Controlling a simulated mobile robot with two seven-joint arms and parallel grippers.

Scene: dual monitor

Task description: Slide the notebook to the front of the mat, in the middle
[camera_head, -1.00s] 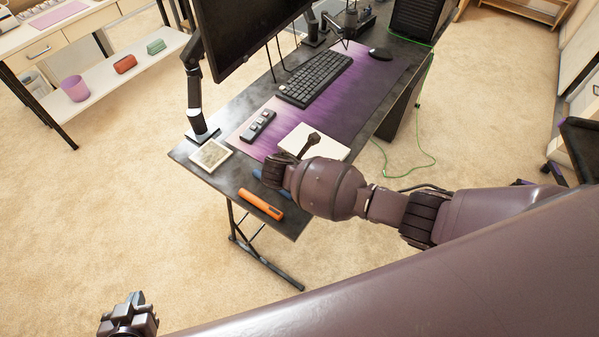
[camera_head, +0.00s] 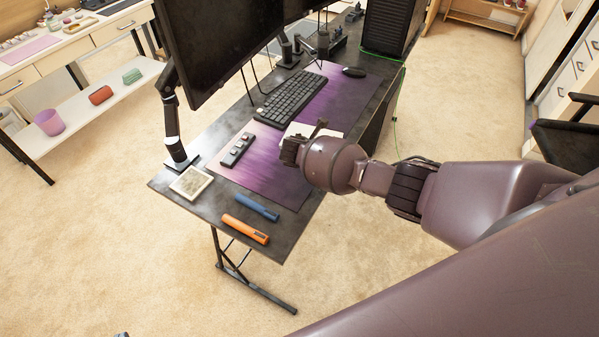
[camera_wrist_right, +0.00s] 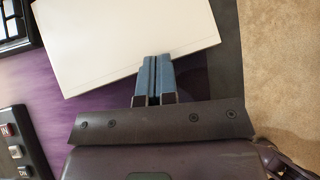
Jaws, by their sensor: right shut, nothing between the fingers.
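The white notebook (camera_head: 296,131) lies on the purple mat (camera_head: 262,168), along its right-hand edge and beside the keyboard. My right arm hides part of it in the head view. In the right wrist view the notebook (camera_wrist_right: 125,40) lies slightly turned. My right gripper (camera_head: 321,127) is shut and empty. Its fingertips (camera_wrist_right: 153,60) are at the notebook's near edge in the wrist view; I cannot tell whether they press on it. Of my left gripper only a dark sliver (camera_head: 122,334) shows at the bottom of the head view.
A keyboard (camera_head: 290,97), mouse (camera_head: 353,72) and grey button device (camera_head: 238,150) are on the mat. A framed picture (camera_head: 191,183), blue stick (camera_head: 257,208) and orange stick (camera_head: 245,229) lie at the near end of the desk. Monitors (camera_head: 220,45) stand along the left.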

